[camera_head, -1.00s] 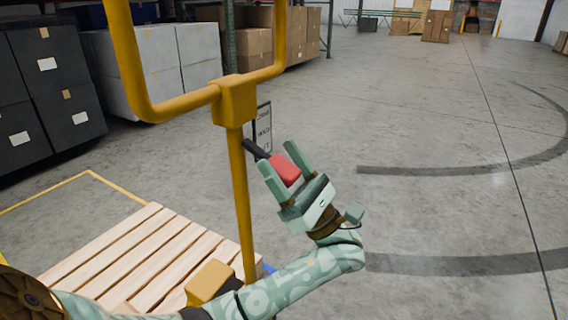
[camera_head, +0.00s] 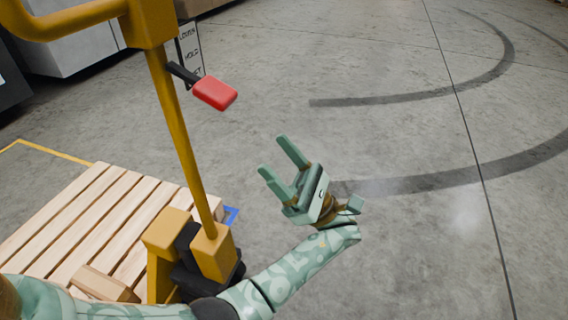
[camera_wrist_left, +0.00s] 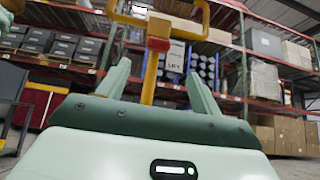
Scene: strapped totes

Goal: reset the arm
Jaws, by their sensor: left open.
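My left gripper (camera_head: 283,165) is open and empty in the head view, over bare floor to the right of the yellow pallet jack (camera_head: 181,130). A red-ended lever (camera_head: 214,93) with a black stem sticks out from the jack's post. The fingertips are below and to the right of the lever, with a gap between. In the left wrist view the two fingers (camera_wrist_left: 158,78) stand apart, and the red lever end (camera_wrist_left: 158,44) and yellow handle (camera_wrist_left: 181,29) show beyond them. My right gripper is in neither view.
A wooden pallet (camera_head: 85,215) lies at the lower left, beside the jack's base. A small sign (camera_head: 190,48) hangs by the post. Shelving with boxes (camera_wrist_left: 289,135) stands beyond in the wrist view. The concrete floor to the right is clear.

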